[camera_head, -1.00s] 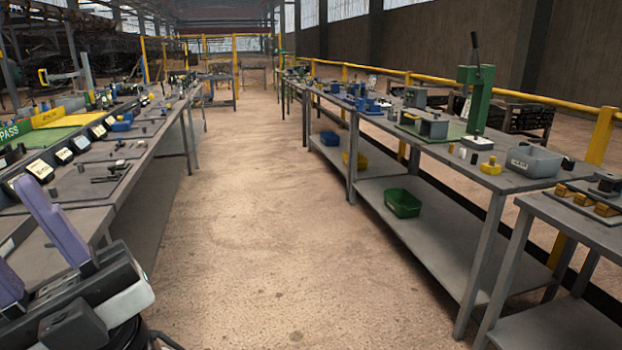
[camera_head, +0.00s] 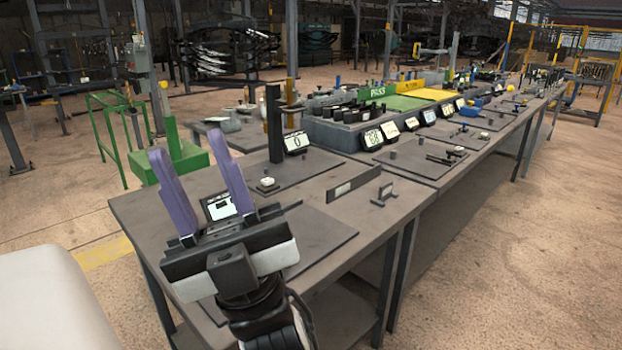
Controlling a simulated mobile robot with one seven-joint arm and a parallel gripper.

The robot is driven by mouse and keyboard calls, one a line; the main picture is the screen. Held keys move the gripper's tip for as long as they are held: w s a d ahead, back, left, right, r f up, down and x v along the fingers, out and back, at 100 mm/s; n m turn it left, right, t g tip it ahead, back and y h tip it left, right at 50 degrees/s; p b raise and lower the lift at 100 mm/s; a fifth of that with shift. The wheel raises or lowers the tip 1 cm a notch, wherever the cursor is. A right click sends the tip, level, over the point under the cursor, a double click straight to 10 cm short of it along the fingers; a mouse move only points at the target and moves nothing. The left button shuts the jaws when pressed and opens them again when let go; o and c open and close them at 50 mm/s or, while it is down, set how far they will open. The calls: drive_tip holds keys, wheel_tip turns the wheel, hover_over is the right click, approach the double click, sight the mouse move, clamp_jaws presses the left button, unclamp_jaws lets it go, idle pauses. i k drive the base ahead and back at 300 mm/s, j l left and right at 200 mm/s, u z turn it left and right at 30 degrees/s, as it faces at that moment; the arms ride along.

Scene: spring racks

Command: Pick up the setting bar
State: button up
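My gripper (camera_head: 190,150) is at the lower left of the head view, with its two purple fingers pointing up and spread apart. It is open, with nothing between the fingers, and it appears in front of the near bench (camera_head: 165,215). A short, flat grey bar with a pale face (camera_head: 352,184) lies near the right part of this bench. It may be the setting bar, but I cannot tell for sure. My gripper is to its left in the picture and apart from it. My gripper and wrist hide part of the bench top.
A dark post stand (camera_head: 275,125) and a display reading 0 (camera_head: 296,142) stand on the bench. A small dark block on a foot (camera_head: 384,193) is right of the bar. A long row of benches with green trays (camera_head: 395,102) runs back right. Open floor (camera_head: 500,260) lies right.

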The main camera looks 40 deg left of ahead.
sight(334, 192)
drive_tip(key=i+l+u, duration=0.15)
drive_tip(key=u, duration=0.2)
drive_tip(key=i+l+u, duration=0.1)
drive_tip(key=u, duration=0.25)
drive_tip(key=i+l+u, duration=0.1)
drive_tip(key=l+u, duration=0.15)
drive_tip(key=u, duration=0.15)
